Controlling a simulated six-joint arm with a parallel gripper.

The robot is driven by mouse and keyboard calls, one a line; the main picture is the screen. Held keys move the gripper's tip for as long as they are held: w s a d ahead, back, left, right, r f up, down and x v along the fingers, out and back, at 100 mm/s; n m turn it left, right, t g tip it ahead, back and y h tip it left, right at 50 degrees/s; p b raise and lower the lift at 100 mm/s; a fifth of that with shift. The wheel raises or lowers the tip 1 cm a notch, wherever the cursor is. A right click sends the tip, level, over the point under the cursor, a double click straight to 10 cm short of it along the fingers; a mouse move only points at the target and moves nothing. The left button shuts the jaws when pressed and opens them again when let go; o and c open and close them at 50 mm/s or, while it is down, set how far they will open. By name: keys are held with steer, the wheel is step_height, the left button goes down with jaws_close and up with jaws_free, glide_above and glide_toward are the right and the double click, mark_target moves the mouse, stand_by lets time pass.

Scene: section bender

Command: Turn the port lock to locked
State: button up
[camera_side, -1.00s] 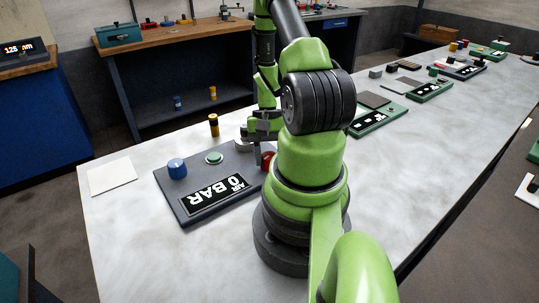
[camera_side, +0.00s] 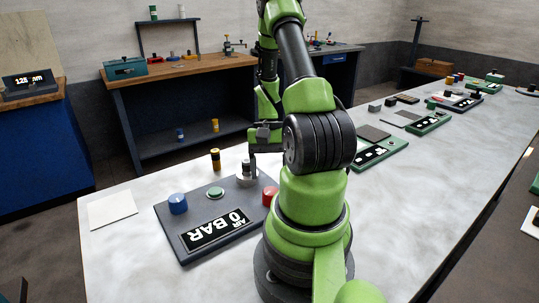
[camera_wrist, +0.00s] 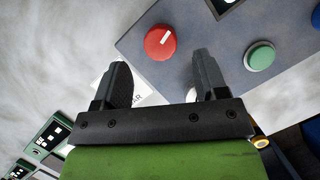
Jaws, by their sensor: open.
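A dark grey panel (camera_side: 180,236) lies on the bench with an "AIR 0 BAR" display (camera_side: 215,229). Its red knob (camera_side: 270,196) shows a white pointer mark in the wrist view (camera_wrist: 160,42). A grey metal cylinder (camera_side: 246,182) stands at the panel's far edge; I cannot tell whether it or the red knob is the port lock. My gripper (camera_side: 250,163) points down at the cylinder, close above or around it. In the wrist view my gripper (camera_wrist: 163,80) has its fingers spread with nothing clearly between them. A white printed label, partly hidden, shows behind the left finger.
A green button (camera_side: 215,193) and a blue knob (camera_side: 178,204) sit on the panel. A black and yellow cylinder (camera_side: 215,160) stands behind it. A white sheet (camera_side: 112,210) lies at left. Green-based devices (camera_side: 380,153) stand farther right. The bench's front left is clear.

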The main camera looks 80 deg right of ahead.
mark_target(271, 191)
steer(key=shift+v, duration=2.3)
steer(key=a+f+n+g, duration=0.1)
steer(key=f+n, duration=0.1)
steer(key=n, duration=0.1)
steer(key=a+f+n+h, duration=0.1)
steer(key=f+n, duration=0.2)
steer(key=a+f+n+g+h, duration=0.1)
steer(key=f+n, duration=0.2)
steer(key=shift+s+a+f+g, duration=0.25)
steer(key=shift+s+g, duration=0.05)
steer(key=shift+s, duration=0.05)
